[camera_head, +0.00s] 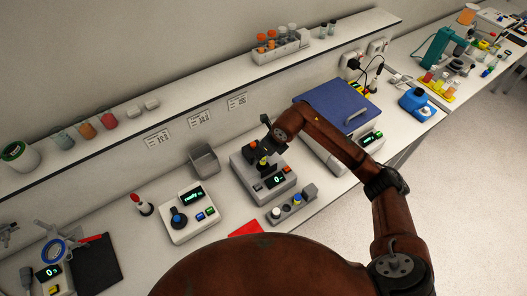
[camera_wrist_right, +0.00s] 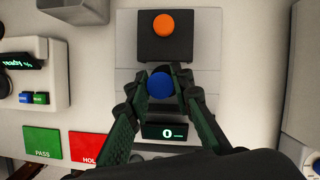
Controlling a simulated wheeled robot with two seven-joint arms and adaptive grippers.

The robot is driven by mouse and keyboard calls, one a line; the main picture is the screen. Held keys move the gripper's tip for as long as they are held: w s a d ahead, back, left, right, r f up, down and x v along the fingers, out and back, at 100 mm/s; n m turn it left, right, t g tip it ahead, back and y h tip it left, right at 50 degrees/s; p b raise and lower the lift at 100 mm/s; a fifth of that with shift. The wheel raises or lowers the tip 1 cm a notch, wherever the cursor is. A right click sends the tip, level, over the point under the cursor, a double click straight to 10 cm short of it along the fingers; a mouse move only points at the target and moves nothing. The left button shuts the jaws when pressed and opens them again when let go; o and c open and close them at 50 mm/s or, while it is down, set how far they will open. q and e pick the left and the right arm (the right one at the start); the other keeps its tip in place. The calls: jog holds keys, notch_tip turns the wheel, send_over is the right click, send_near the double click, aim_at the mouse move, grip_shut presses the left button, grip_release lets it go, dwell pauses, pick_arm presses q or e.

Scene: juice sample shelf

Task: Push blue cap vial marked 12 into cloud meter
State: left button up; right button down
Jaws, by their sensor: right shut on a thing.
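The cloud meter (camera_head: 284,187) is a grey box on the bench with a lit display reading 0; its body also shows in the right wrist view (camera_wrist_right: 208,45). My right gripper (camera_head: 262,160) is over the meter. In the right wrist view my right gripper (camera_wrist_right: 163,82) is shut on a blue cap vial (camera_wrist_right: 160,86), seen from above with only the round cap clear. The number on the vial is hidden. I cannot tell how deep the vial sits in the meter. My left gripper is not in view.
An orange-topped dark block (camera_wrist_right: 163,45) is on the meter behind the vial. A small rack (camera_head: 309,191) holds capped vials in front of the meter. PASS (camera_wrist_right: 43,144) and HOLD (camera_wrist_right: 86,148) mats lie nearby.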

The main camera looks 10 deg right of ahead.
aim_at(263, 163)
notch_tip(263, 163, down, 2)
jog(key=shift+f+b, duration=0.15)
jog(key=shift+b, duration=0.3)
pick_arm(q)
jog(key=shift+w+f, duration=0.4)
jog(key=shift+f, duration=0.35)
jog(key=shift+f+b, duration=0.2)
jog(key=shift+b, duration=0.2)
pick_arm(e)
jog(key=shift+d, duration=0.1)
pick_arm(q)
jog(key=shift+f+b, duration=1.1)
pick_arm(e)
jog(key=shift+f, duration=1.3)
pick_arm(q)
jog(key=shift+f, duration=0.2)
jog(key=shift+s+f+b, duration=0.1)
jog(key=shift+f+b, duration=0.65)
jog(key=shift+b, duration=0.2)
pick_arm(e)
jog(key=shift+f, duration=0.9)
jog(key=c, duration=1.6)
grip_release()
